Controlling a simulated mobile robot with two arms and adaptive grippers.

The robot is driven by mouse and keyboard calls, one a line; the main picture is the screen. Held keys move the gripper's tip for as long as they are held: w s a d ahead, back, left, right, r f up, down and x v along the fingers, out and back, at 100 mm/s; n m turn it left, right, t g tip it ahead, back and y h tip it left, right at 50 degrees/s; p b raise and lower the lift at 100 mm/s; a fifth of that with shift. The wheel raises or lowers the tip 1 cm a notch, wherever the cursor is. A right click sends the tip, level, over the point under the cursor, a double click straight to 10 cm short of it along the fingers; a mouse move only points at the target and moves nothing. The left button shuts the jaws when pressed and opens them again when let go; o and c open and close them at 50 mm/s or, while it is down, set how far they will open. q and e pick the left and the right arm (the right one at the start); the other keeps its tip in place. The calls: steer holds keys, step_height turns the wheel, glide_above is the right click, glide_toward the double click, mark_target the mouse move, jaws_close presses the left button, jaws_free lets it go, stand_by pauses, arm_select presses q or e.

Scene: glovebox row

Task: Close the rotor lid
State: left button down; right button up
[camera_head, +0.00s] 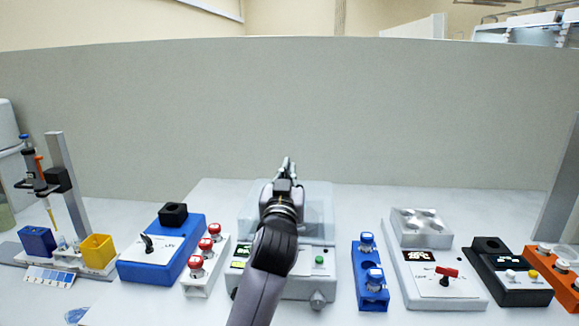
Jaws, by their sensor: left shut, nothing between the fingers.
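The centrifuge (296,287) is a grey-white box in the middle of the bench, with a small green display and a green button on its front. Its clear rotor lid (317,216) is a pale see-through panel at the back of the box. My arm covers much of the lid and the rotor area, so I cannot tell how far the lid is open. My left gripper (287,164) is shut and empty, pointing away from me over the lid's far edge. I cannot tell whether it touches the lid. My right gripper is not in view.
Left of the centrifuge stand a white rack (203,265) of red-capped tubes and a blue device (162,252). Right of it are a blue rack (366,282) with blue-capped tubes and a white device with a red switch (446,273). A grey wall (400,120) closes the back.

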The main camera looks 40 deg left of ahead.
arm_select(q)
steer(key=shift+s+d+f+b, duration=0.35)
steer(key=shift+s+d+f, duration=0.05)
steer(key=shift+s+f, duration=0.35)
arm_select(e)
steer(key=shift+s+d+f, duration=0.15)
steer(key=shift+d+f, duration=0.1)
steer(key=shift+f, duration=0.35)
arm_select(q)
steer(key=shift+r, duration=0.15)
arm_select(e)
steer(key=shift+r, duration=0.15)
